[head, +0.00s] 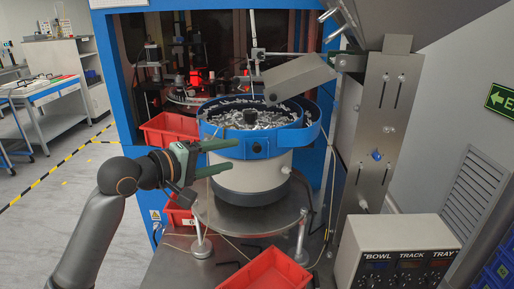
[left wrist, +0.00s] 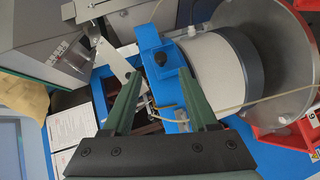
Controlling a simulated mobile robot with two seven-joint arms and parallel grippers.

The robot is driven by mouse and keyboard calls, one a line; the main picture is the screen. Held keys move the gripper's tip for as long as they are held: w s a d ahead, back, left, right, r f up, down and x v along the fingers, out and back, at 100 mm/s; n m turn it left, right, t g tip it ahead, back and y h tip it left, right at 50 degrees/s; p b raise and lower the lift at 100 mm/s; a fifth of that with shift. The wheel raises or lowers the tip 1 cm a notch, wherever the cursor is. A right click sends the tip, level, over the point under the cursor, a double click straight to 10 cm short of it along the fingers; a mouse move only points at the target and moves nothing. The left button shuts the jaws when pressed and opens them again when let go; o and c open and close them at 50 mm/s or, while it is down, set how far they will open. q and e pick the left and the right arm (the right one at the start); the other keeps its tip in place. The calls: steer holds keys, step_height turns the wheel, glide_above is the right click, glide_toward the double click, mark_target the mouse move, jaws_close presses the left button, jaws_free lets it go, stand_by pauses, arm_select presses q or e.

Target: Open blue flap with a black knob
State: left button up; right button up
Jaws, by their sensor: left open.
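The blue flap (head: 236,147) is on the front of the blue rim of the round bowl feeder. Its black knob (head: 257,154) faces me. In the left wrist view the blue flap (left wrist: 152,43) and the black knob (left wrist: 161,58) show just beyond the fingertips. My left gripper (head: 233,157) comes in from the left at the front of the bowl. Its green fingers are apart and empty, to the left of the knob. In the left wrist view the gripper (left wrist: 161,78) has the knob roughly between its fingers, farther off. My right gripper is not seen.
The bowl (head: 250,117) is full of small metal parts and stands on a round metal plate (head: 218,215). Red bins (head: 267,272) sit below and behind. A metal chute (head: 298,78) hangs above the bowl. A steel post (head: 385,130) and a control box (head: 395,262) stand at right.

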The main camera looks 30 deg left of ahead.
mark_target(256, 149)
arm_select(q)
steer(key=p+x, duration=0.1)
steer(key=x, duration=0.9)
steer(key=shift+p, duration=0.35)
steer(key=shift+c, duration=0.3)
jaws_close()
